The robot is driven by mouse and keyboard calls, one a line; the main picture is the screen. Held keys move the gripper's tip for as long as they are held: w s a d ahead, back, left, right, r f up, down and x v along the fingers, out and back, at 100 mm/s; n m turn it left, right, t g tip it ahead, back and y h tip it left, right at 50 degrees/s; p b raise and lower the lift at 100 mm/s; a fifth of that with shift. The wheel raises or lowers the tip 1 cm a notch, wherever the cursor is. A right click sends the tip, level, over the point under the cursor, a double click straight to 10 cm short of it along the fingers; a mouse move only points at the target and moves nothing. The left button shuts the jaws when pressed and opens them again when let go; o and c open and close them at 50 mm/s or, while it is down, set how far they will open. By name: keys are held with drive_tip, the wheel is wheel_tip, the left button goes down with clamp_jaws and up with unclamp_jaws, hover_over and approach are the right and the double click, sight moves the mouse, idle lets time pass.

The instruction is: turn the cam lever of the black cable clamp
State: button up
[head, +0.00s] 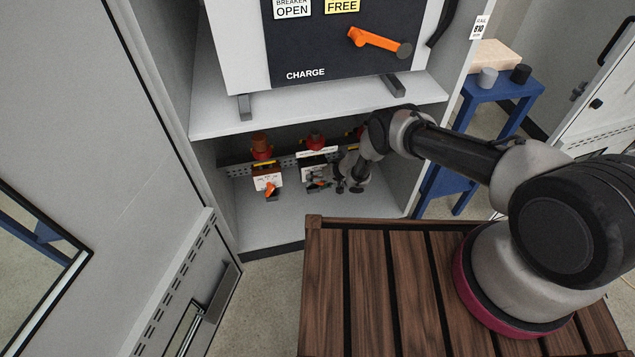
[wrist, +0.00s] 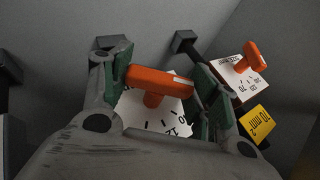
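An orange cam lever (wrist: 158,82) sits on a white dial plate (wrist: 155,113) marked with numbers, in the middle of the wrist view. My gripper (wrist: 160,82) is open, with its green-padded fingers on either side of this lever; I cannot tell whether they touch it. In the head view my gripper (head: 347,187) is low in the cabinet, in front of the right part of the clamp row. The middle clamp (head: 315,167) has a white plate and a red top. The clamp behind my arm is mostly hidden, and the body colour under the lever is unclear.
A second orange lever (wrist: 252,55) and a yellow 70 mm² tag (wrist: 258,124) are at the right of the wrist view. A left clamp (head: 267,180) stands in the same row.

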drive_tip(key=shift+a+r+h, duration=0.1)
drive_tip(key=shift+a+h, duration=0.15)
drive_tip(key=shift+h, duration=0.55)
drive_tip(key=shift+c, duration=0.3)
drive_tip(key=shift+d+n+t+h, duration=0.25)
drive_tip(key=shift+n+t+h, duration=0.15)
drive_tip(key=shift+h, duration=0.8)
drive_tip(key=o, duration=1)
drive_tip(key=shift+o, duration=0.2)
drive_tip(key=v, duration=1.1)
drive_tip(key=shift+r, duration=0.35)
drive_tip(key=shift+s+d, duration=0.2)
